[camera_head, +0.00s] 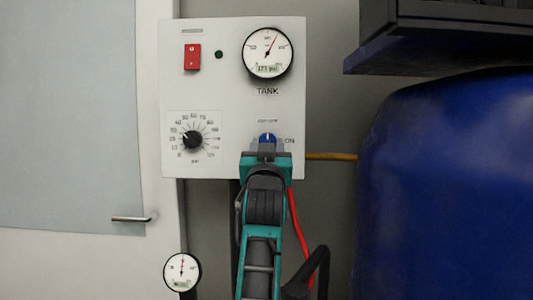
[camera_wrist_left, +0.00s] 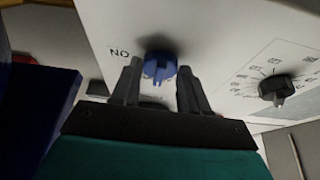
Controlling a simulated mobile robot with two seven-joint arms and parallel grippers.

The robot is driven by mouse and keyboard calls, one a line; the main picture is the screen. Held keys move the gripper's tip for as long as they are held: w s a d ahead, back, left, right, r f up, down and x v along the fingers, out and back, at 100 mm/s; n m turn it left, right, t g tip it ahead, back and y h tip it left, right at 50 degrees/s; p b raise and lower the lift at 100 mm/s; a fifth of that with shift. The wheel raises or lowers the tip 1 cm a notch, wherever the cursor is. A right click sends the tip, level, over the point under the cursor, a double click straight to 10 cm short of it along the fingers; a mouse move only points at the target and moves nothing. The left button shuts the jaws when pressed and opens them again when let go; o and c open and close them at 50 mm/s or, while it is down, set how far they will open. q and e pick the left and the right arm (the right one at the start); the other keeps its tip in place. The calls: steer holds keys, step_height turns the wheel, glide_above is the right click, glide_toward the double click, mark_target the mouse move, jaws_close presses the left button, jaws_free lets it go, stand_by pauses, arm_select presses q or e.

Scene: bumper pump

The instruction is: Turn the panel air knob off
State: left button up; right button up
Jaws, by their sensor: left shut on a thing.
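The blue air knob (camera_head: 267,138) is low on the white panel (camera_head: 225,100), with ON printed to its right. Its white mark points roughly straight up in the head view. My left gripper (camera_head: 267,149) comes up from below and is shut on the knob, with its body hiding the knob's lower part and any label to its left. In the left wrist view, the blue knob (camera_wrist_left: 159,67) sits between the two dark fingers, one on each side. My right gripper is not in view.
The panel also holds a black psi dial (camera_head: 192,139), a red switch (camera_head: 192,56) and a tank gauge (camera_head: 267,53). A big blue tank (camera_head: 450,190) stands close on the right. A red hose (camera_head: 296,225) hangs beside my arm. A small gauge (camera_head: 182,272) is at lower left.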

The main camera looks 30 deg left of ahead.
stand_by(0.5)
arm_select(q)
steer(key=o, duration=0.8)
steer(key=shift+c, duration=0.2)
steer(key=o, duration=0.3)
steer(key=b+v, duration=0.3)
steer(key=v, duration=1)
steer(key=shift+r, duration=0.15)
